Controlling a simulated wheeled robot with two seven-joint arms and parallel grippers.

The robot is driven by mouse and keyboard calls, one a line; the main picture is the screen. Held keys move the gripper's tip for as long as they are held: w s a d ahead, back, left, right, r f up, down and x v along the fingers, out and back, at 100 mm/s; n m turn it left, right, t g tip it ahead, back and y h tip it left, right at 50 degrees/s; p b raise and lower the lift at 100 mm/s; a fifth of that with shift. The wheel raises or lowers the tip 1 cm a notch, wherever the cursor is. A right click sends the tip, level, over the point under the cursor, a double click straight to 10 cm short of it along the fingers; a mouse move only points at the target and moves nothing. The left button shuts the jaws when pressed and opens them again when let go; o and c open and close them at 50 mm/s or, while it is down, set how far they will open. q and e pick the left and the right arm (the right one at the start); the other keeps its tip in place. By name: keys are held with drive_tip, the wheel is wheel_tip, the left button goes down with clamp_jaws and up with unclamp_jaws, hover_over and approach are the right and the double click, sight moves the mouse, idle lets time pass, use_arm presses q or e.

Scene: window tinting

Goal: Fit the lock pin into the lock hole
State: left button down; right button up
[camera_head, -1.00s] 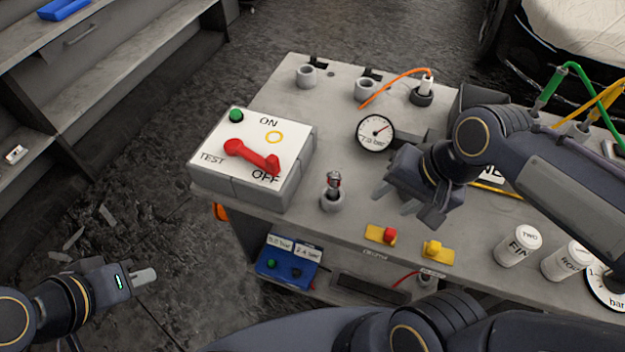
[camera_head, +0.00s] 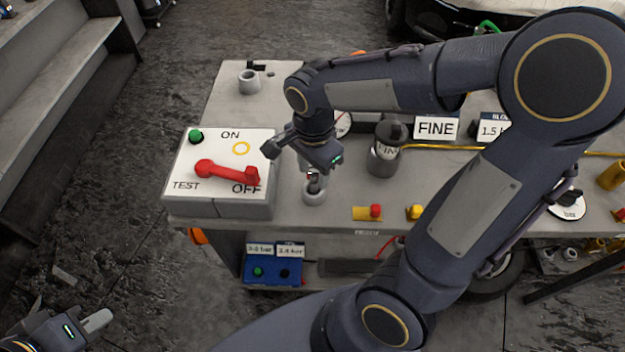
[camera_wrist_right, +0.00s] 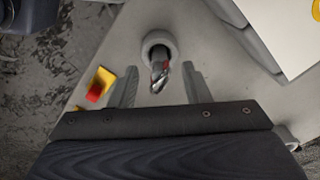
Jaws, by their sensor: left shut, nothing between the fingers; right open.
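Whether the fingers reach down beside the pin, I cannot tell. A yellow ring (camera_head: 241,149) marks the white switch panel; the lock hole itself is not clear. My left gripper (camera_head: 97,321) is shut and empty, off the table at lower left.
The switch box (camera_head: 215,178) with a red lever (camera_head: 226,172) stands left of the pin. My right arm hides much of the table's right side.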

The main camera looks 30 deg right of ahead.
drive_tip(key=shift+f, duration=0.7)
clamp_jaws()
drive_tip(key=shift+r, duration=0.1)
